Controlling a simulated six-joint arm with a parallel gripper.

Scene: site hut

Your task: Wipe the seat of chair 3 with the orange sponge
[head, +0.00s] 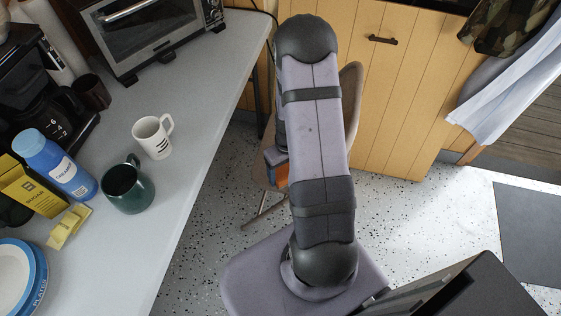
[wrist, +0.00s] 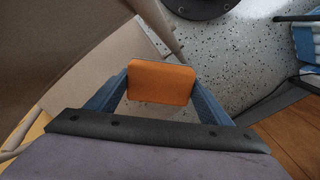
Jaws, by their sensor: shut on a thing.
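The orange sponge (wrist: 160,82) is between the two blue fingers of my gripper (wrist: 161,84) in the wrist view. My gripper is shut on it. A small part of the sponge (head: 282,176) also shows beside my arm in the head view. A tan chair (head: 352,95) stands behind my arm there, and my arm hides much of its back and seat. In the wrist view a beige chair surface (wrist: 85,85) fills the left, close to the gripper. I cannot tell whether the sponge touches the seat. No chair number is visible.
A grey counter (head: 205,130) on the left holds a white mug (head: 150,140), a dark green mug (head: 124,188), a blue bottle (head: 52,165) and a toaster oven (head: 150,35). Wooden cabinets (head: 400,90) stand behind the chair. Speckled floor (head: 430,215) is open at the right.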

